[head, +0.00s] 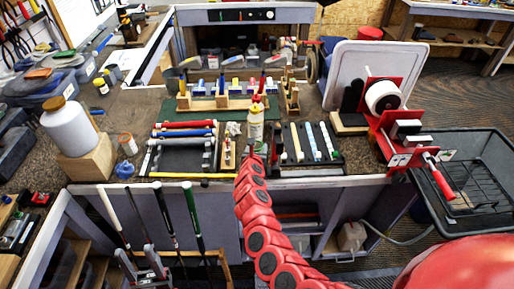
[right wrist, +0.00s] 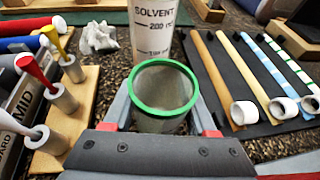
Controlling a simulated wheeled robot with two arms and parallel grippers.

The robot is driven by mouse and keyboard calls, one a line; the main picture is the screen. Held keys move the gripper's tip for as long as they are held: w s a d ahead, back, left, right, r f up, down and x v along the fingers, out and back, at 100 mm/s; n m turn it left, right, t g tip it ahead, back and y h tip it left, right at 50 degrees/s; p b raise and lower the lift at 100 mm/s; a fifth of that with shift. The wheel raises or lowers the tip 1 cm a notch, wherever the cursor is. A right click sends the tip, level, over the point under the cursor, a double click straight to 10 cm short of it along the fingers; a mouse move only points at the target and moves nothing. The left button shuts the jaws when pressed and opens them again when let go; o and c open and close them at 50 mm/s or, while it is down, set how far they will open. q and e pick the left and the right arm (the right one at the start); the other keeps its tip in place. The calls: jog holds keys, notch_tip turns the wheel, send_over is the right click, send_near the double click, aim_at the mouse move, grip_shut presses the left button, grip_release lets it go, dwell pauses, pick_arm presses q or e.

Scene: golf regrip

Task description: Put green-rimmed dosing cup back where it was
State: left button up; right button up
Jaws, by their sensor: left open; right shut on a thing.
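The green-rimmed dosing cup (right wrist: 163,90) is a clear cup that stands between the fingers of my right gripper (right wrist: 163,118) in the right wrist view. The gripper is shut on it. A solvent bottle (right wrist: 153,35) with printed volume marks stands just behind the cup; it also shows on the bench in the head view (head: 256,125). The cup is too small or hidden to make out in the head view, where my right gripper (head: 251,152) is at the end of the red arm. My left gripper (head: 145,262) is open and empty, low in front of the bench.
A wooden rack with coloured-handled tools (right wrist: 68,90) stands close left of the cup. A black mat with several grips (right wrist: 262,80) lies to the right. A red fixture (head: 385,110) and wire basket (head: 478,170) are further right. Several clubs (head: 192,220) lean at the bench front.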

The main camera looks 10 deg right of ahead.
jog(key=o, duration=1.4)
jog(key=shift+s+a+r, duration=0.15)
jog(key=shift+s+a, duration=0.2)
jog(key=shift+s, duration=0.1)
jog(key=v, duration=0.3)
jog(key=shift+s+r, duration=0.1)
jog(key=shift+s, duration=0.3)
jog(key=p+v, duration=0.4)
jog(key=v, duration=0.2)
jog(key=shift+s+r, duration=0.2)
jog(key=shift+r, duration=0.1)
jog(key=shift+s+a+p, duration=0.1)
jog(key=shift+s+p, duration=0.15)
jog(key=shift+p, duration=0.05)
